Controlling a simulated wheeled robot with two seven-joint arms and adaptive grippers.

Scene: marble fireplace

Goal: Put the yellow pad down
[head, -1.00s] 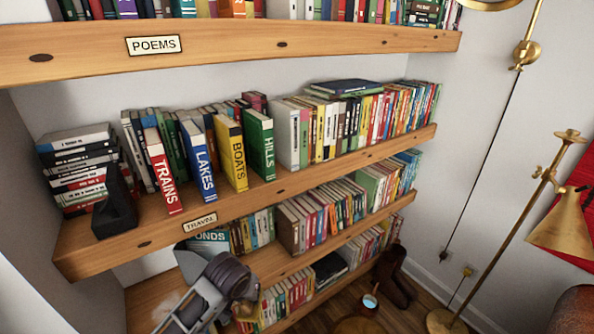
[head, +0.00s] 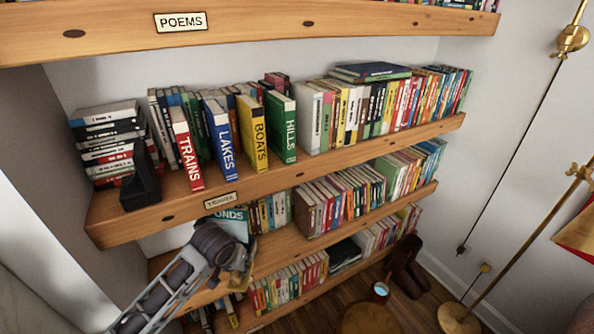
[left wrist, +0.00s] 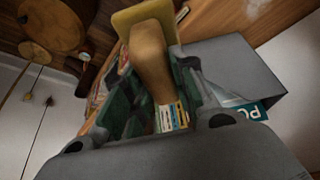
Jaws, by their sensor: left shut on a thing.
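My left gripper (left wrist: 150,95) is shut on a tan-brown handle (left wrist: 152,60) in the left wrist view. The yellow pad (left wrist: 138,22) shows at the far end of this handle, beyond the fingers. In the head view my left gripper (head: 238,266) is in front of the shelf below the TRAVEL label, near the teal PONDS book (head: 233,215). The pad is small and hard to make out there. I cannot tell whether it touches the shelf. My right gripper is not in view.
The TRAVEL shelf (head: 285,180) holds TRAINS, LAKES, BOATS and HILLS books, a stack of books (head: 105,140) and a dark bookend (head: 140,190). Lower shelves hold more books. A brass lamp (head: 458,318), a round stool (head: 370,319) and a mug (head: 380,291) stand at the right.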

